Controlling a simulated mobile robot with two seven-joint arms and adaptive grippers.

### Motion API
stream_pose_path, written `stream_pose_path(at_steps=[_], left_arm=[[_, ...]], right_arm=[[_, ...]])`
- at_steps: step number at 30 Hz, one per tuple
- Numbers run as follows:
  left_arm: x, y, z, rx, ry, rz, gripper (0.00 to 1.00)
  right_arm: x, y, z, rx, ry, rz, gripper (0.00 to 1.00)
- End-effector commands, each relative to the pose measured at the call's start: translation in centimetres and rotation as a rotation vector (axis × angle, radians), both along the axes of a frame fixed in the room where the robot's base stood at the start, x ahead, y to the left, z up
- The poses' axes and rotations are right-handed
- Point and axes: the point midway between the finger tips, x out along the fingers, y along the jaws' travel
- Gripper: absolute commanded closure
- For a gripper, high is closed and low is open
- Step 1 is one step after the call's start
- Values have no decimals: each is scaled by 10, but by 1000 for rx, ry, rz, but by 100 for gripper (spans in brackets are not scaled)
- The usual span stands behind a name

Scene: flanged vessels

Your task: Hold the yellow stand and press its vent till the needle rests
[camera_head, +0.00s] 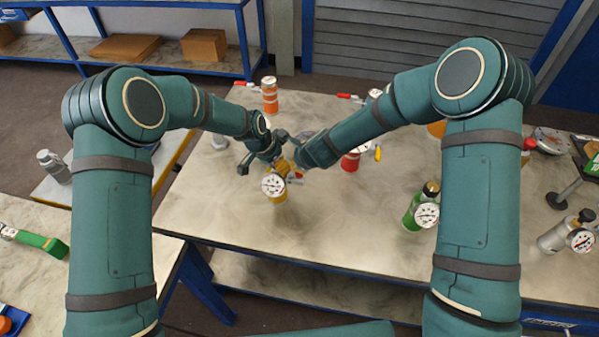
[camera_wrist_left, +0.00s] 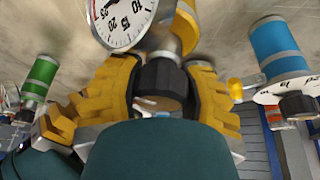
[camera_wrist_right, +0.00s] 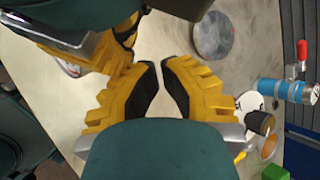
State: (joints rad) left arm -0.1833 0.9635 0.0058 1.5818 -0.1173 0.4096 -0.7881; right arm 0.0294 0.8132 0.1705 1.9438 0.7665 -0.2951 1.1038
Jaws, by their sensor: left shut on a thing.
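The yellow stand (camera_head: 279,197) with its round white gauge (camera_head: 272,185) stands on the table near its front left. In the left wrist view the gauge (camera_wrist_left: 125,18) is cut off by the top edge, and its needle is not clear. My left gripper (camera_head: 265,158) is shut on the yellow stand, its fingers on both sides of a dark knob (camera_wrist_left: 160,78). My right gripper (camera_wrist_right: 160,66) is close beside the left one. Its fingertips are near each other with a narrow, empty-looking gap. I cannot make out the vent.
A green vessel (camera_head: 412,215) and a grey one (camera_head: 560,236) stand further right. The table's front left is clear. My arms nearly meet over the stand.

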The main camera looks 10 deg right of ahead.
Motion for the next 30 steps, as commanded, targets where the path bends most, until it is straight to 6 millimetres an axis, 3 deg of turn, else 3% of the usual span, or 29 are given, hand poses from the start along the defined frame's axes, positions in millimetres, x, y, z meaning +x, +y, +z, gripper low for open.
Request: stream_pose_path(at_steps=[30], left_arm=[[1,-1,2,-2,-4,0,100]], right_arm=[[-1,1,-8,1,2,1,100]])
